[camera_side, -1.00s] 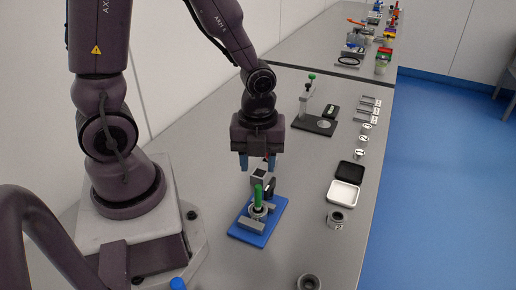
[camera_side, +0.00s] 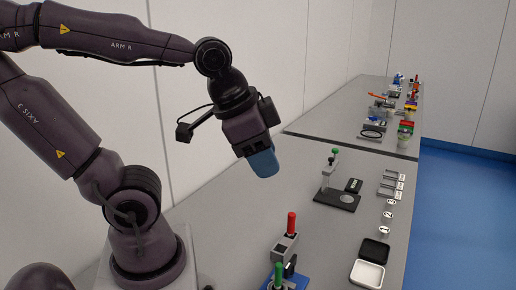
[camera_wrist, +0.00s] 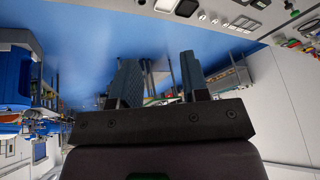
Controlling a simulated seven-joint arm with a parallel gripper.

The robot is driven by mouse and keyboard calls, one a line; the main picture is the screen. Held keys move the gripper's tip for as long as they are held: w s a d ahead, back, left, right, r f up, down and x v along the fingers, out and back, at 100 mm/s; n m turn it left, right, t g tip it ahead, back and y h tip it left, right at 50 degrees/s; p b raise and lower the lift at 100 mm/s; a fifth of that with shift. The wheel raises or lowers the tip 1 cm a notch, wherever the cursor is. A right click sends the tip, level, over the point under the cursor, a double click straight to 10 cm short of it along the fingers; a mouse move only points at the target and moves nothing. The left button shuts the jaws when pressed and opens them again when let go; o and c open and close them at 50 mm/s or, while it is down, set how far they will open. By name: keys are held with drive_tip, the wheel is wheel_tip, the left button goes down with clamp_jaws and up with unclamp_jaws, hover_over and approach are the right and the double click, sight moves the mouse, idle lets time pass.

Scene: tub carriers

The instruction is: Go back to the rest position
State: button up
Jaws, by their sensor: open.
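A green handle (camera_side: 278,275) stands nearer, by a blue plate (camera_side: 298,283) cut off by the bottom edge. My gripper is clear of them all.
A black base (camera_side: 336,200) with a green-topped post stands further along the table. A black tray (camera_side: 374,252) and a white tray (camera_side: 367,274) lie near the right edge, with numbered pieces beyond. More items fill the far table. The space around my gripper is free.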

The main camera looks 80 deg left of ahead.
drive_tip(key=shift+s+r+n+t, duration=0.15)
drive_tip(key=shift+s+r+n, duration=0.15)
drive_tip(key=shift+n, duration=0.3)
drive_tip(key=shift+s+r+n+t, duration=0.2)
drive_tip(key=shift+r+n, duration=0.15)
drive_tip(key=shift+n, duration=0.25)
